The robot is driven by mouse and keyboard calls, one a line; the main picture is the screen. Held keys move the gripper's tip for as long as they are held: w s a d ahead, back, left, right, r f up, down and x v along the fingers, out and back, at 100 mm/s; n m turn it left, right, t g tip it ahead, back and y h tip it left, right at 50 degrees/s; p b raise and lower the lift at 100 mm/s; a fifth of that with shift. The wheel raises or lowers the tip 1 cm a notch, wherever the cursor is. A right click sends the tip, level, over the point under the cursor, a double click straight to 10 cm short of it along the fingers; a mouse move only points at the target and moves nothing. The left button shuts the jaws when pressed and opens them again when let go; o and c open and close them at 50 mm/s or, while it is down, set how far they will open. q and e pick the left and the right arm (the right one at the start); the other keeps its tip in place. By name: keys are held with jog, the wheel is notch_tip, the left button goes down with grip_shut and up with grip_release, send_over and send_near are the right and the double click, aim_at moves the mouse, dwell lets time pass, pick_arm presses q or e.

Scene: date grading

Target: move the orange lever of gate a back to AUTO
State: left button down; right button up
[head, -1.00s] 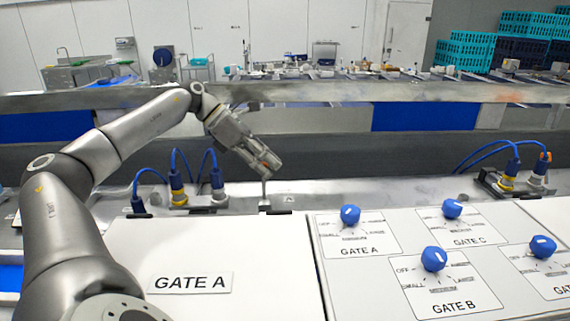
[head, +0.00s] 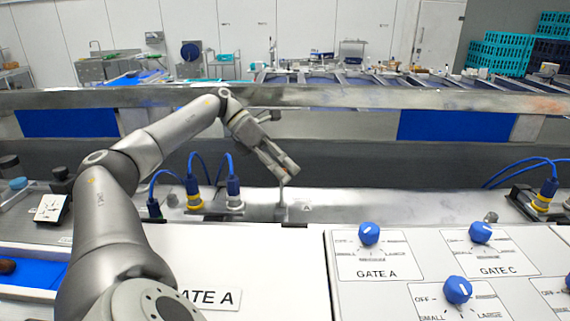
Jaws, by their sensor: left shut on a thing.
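My left gripper (head: 287,172) reaches over the back edge of the white cabinet, its fingers pointing down and to the right. It is shut on the top of the gate A lever (head: 282,193). The thin grey stem runs down to a small base on the metal ledge, beside a faint letter A. The AUTO marking cannot be made out. My right gripper is out of view.
A GATE A plate (head: 218,298) is partly covered by my left arm. Blue-cabled connectors (head: 235,196) stand left of the lever. To the right is a panel with blue knobs, including the gate A knob (head: 369,233). A metal rail (head: 340,97) runs behind.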

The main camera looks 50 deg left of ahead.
pick_arm(q)
jog(key=c, duration=1.3)
grip_release()
jog(key=shift+a, duration=0.1)
jog(key=shift+s+a+r, duration=0.1)
jog(key=shift+a+r, duration=0.15)
jog(key=shift+r, duration=0.05)
jog(key=shift+v, duration=3.3)
jog(key=shift+a+f, duration=0.1)
